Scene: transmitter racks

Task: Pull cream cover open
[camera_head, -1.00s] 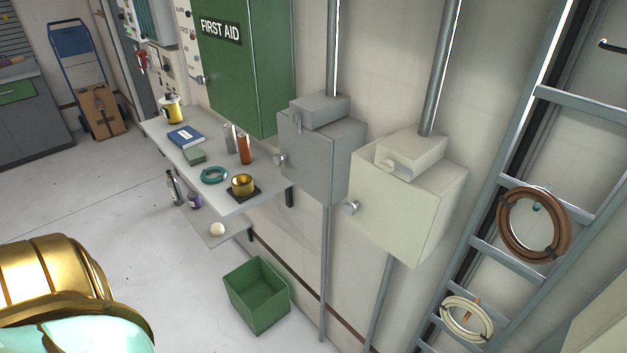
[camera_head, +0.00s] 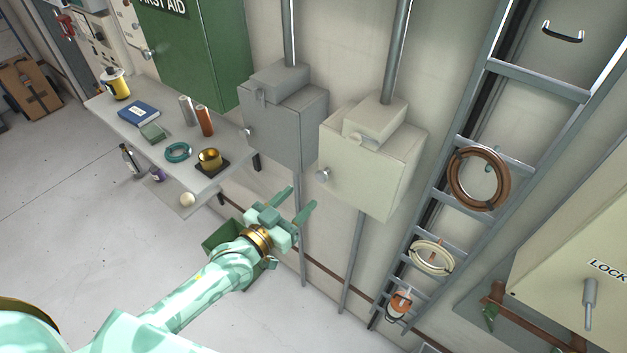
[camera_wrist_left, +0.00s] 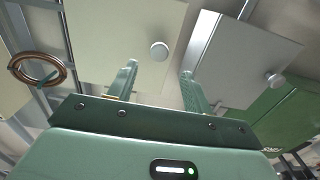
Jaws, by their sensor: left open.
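The cream cover (camera_head: 365,170) is the front of a cream box on the wall, right of a grey box, with a round knob (camera_head: 323,174) at its left edge. The cover looks shut. In the left wrist view the cream cover (camera_wrist_left: 110,35) and its knob (camera_wrist_left: 159,51) show beyond the fingers. My left gripper (camera_head: 303,198) is open and empty, below and left of the cream box, apart from the knob. In the left wrist view the knob lies between and beyond the two fingertips (camera_wrist_left: 158,70). My right gripper is not in view.
The grey box (camera_head: 285,125) with its own knob stands close on the left. A shelf (camera_head: 215,170) with several small items is farther left. A green bin (camera_head: 222,236) is partly behind my left arm. A ladder (camera_head: 440,180) with hung coils stands right.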

